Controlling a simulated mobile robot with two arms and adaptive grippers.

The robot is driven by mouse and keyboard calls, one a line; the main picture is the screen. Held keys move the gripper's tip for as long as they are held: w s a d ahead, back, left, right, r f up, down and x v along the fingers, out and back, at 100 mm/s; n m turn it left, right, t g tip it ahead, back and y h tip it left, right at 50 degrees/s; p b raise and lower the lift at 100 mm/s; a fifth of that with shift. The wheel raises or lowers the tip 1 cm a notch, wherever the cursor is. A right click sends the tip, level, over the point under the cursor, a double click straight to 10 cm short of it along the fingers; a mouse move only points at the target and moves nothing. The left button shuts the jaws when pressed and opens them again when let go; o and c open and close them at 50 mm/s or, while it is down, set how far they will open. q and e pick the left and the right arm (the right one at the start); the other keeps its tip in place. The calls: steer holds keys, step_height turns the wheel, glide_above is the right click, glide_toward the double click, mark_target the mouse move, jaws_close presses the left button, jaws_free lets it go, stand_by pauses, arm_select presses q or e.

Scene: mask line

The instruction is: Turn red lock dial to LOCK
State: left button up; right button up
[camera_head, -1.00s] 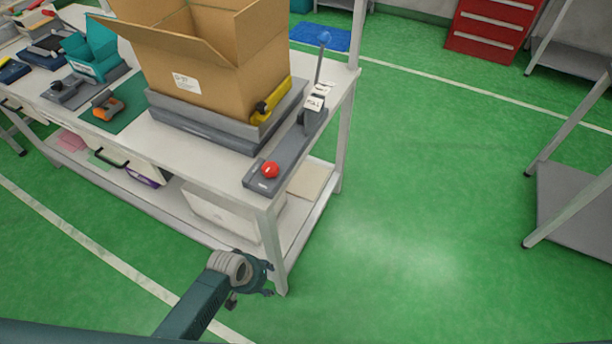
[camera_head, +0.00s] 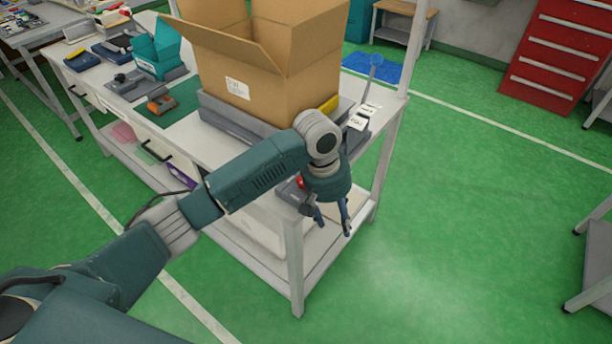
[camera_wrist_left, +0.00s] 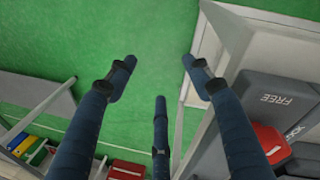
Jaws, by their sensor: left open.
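The red lock dial (camera_head: 300,182) sits on a grey base at the near corner of the workbench, mostly hidden by my left arm in the head view. In the left wrist view the red dial (camera_wrist_left: 270,143) shows at the lower right, partly behind a finger. The grey base (camera_wrist_left: 275,98) beside it carries the word FREE and a second label, partly covered. My left gripper (camera_head: 334,226) is open and empty, with its fingers pointing down just off the bench corner, beside the dial. The fingers (camera_wrist_left: 158,80) show spread in the wrist view, over green floor. My right gripper is not in view.
A large open cardboard box (camera_head: 272,75) stands on a grey platform on the workbench, behind my left arm. Green floor (camera_head: 460,200) is free to the right. A red drawer cabinet (camera_head: 560,55) stands far right.

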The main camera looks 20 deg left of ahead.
arm_select(q)
steer(key=w+a+r+n+y, duration=0.1)
steer(key=w+a+r+n, duration=0.15)
steer(key=a+r, duration=0.45)
steer(key=w+a+r+n+y, duration=0.1)
steer(key=w+a+r+n, duration=0.2)
steer(key=r, duration=0.7)
steer(key=shift+n+g, duration=0.35)
steer(key=shift+g, duration=0.05)
steer(key=f, duration=1)
steer(key=shift+s+d, duration=0.3)
steer(key=c, duration=1.1)
